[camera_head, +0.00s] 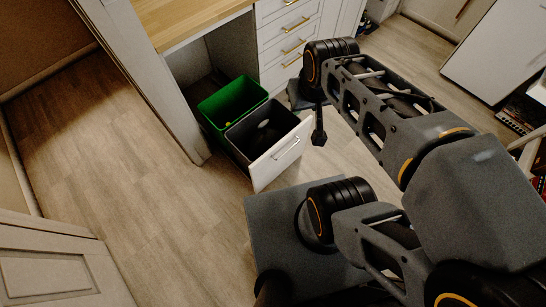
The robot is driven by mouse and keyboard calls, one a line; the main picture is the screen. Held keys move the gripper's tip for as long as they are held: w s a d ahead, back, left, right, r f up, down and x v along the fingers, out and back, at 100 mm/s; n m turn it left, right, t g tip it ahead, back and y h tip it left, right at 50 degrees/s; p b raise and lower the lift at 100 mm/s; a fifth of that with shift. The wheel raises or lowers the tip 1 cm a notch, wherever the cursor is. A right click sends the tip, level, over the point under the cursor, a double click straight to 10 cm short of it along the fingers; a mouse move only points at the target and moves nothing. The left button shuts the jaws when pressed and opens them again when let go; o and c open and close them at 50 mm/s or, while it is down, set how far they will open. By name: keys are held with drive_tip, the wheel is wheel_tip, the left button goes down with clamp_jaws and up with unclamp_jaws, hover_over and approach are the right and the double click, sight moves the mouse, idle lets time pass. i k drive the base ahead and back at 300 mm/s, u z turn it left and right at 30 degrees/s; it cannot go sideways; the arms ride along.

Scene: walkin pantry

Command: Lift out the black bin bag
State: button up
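White drawers with gold handles (290,43) stand behind. A white cabinet door (50,275) is at lower left. The wooden floor (110,150) left of the bins is clear.

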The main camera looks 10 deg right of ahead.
sight(263, 141)
drive_tip(key=z, duration=0.9)
drive_tip(key=i, duration=0.45)
drive_tip(key=u, duration=2.65)
